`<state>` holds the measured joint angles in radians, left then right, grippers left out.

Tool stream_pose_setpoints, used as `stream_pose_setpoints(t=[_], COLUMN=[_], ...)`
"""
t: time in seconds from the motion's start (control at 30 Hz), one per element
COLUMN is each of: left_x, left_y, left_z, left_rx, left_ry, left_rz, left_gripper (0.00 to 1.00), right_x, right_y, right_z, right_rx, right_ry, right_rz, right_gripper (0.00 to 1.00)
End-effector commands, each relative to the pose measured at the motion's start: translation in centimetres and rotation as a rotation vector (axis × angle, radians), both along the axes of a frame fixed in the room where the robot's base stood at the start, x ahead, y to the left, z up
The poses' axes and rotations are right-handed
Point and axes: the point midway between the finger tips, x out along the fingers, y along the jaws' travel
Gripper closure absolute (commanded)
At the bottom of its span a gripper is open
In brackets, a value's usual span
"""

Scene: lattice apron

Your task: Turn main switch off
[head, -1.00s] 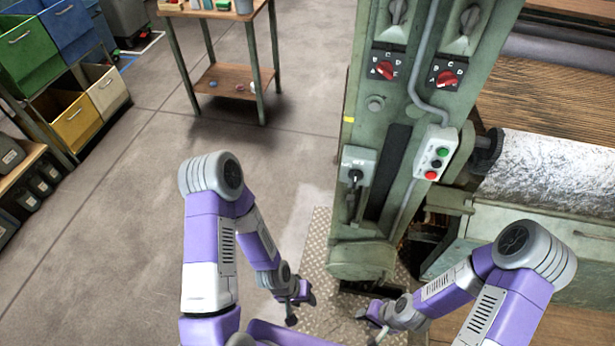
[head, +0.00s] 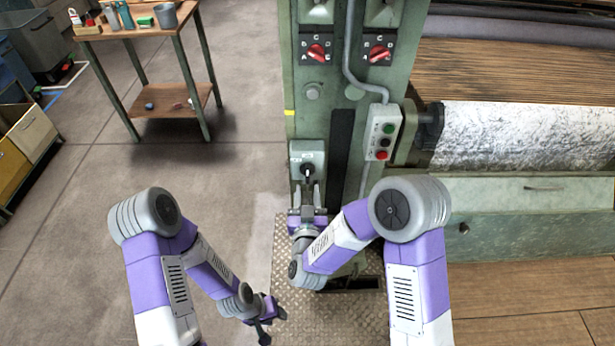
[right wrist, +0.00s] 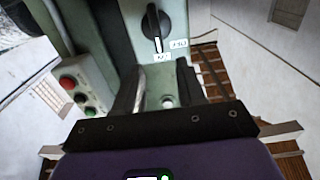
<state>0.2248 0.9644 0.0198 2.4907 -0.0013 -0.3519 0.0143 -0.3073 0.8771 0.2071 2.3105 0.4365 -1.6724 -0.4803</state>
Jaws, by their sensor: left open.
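The main switch is a grey box with a black rotary knob (head: 308,170) low on the green machine column. In the right wrist view the knob (right wrist: 153,24) is at the top, its white mark pointing down toward one of two small white labels, too small to read surely. My right gripper (head: 308,194) is just below the switch, pointing up at it. In the right wrist view its two dark fingers (right wrist: 158,82) are apart with nothing between them, short of the knob. My left gripper (head: 268,320) is open and empty, low over the floor plate, away from the switch.
A push-button box (head: 384,132) with green, black and red buttons sits right of the switch. Two red selector knobs (head: 317,53) are higher up, with a grey conduit (head: 350,60) between them. A workbench (head: 150,30) stands at back left. The floor left of the column is clear.

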Motion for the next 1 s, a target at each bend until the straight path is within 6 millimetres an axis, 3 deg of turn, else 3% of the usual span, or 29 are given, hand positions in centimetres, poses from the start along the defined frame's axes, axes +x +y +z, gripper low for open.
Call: stream_pose_setpoints(t=[0.4,0.77,0.8,1.0], left_x=[0.0,0.0,0.0,0.0], left_y=[0.0,0.0,0.0,0.0], left_z=[-0.7,-0.8,-0.8,-0.8], left_rx=[0.0,0.0,0.0,0.0], left_ry=[0.0,0.0,0.0,0.0], left_rz=[0.0,0.0,0.0,0.0], left_gripper=[0.57,0.57,0.57,0.57], right_x=[6.0,6.9,6.9,6.8], right_y=[-0.1,-0.1,-0.1,-0.1], right_z=[-0.1,0.0,0.0,0.0], right_rx=[0.003,0.002,0.002,0.002], right_ry=[0.001,0.002,0.002,0.002], right_rz=[-0.002,0.0,0.0,0.0], right_gripper=[0.61,0.61,0.62,0.93])
